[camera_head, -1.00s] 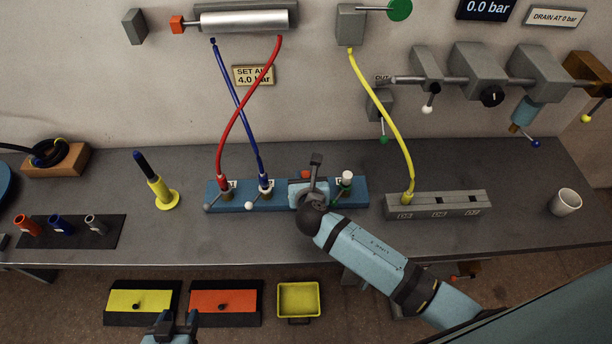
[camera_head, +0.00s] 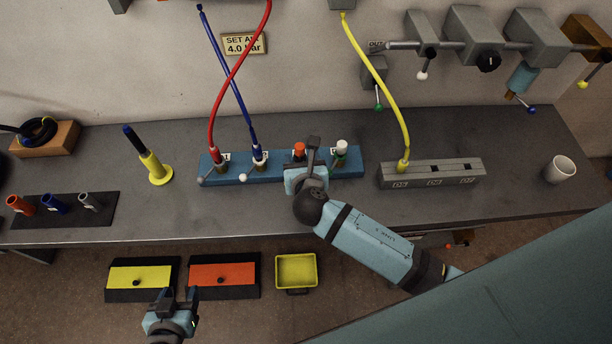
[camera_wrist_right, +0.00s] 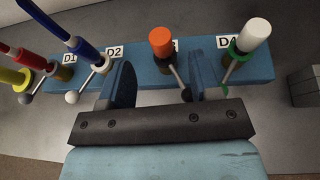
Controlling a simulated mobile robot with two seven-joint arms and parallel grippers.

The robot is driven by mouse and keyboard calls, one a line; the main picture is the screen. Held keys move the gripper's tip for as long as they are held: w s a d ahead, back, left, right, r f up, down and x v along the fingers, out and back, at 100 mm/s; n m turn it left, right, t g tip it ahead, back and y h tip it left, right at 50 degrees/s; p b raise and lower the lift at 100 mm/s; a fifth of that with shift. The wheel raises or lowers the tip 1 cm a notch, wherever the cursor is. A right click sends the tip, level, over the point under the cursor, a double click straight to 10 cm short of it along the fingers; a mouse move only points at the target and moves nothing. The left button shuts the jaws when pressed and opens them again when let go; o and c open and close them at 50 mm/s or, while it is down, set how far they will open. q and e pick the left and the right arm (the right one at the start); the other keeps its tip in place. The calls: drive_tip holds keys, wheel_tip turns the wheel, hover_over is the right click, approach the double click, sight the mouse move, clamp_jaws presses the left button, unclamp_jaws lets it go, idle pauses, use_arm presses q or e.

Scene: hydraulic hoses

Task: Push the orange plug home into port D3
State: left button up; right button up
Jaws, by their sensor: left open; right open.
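The orange plug (camera_head: 299,149) stands upright in the third port of the blue manifold block (camera_head: 233,178), between D2 and D4. In the right wrist view the orange plug (camera_wrist_right: 161,42) shows beyond my fingers, and the D3 label is mostly covered. How deep it sits cannot be told. My right gripper (camera_head: 312,160) is open in front of that port; in its wrist view the fingers (camera_wrist_right: 160,85) are apart with nothing between their tips. My left gripper (camera_head: 172,300) is open and empty, low in front of the bench above the floor bins.
Red (camera_head: 215,130) and blue (camera_head: 240,110) hoses run into D1 and D2. A white plug (camera_head: 342,147) stands at D4. Small levers stick out at the block's front. A grey block (camera_head: 430,175) with a yellow hose stands to the right, then a white cup (camera_head: 560,168).

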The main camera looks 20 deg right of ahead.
drive_tip(key=v, duration=0.8)
drive_tip(key=shift+b, duration=0.35)
drive_tip(key=shift+s, duration=0.15)
drive_tip(key=s+d+r+m+g+y, duration=0.1)
drive_tip(key=s+d+m+g, duration=0.6)
drive_tip(key=m, duration=0.9)
drive_tip(key=s+d+r+m+g+y, duration=0.15)
drive_tip(key=s+d+m, duration=0.45)
drive_tip(key=s+m, duration=0.65)
drive_tip(key=w+a+f+m+t+y, duration=0.1)
drive_tip(key=w+a+f+t, duration=0.2)
drive_tip(key=f, duration=0.4)
drive_tip(key=w+a+f+m+t+y, duration=0.1)
drive_tip(key=w+a+f+t+y, duration=0.1)
drive_tip(key=w+f, duration=0.3)
wheel_tip(320, 180, down, 3)
drive_tip(key=shift+a+r+t, duration=0.15)
drive_tip(key=shift+a+t, duration=0.5)
drive_tip(key=shift+a, duration=0.15)
drive_tip(key=shift+w, duration=0.1)
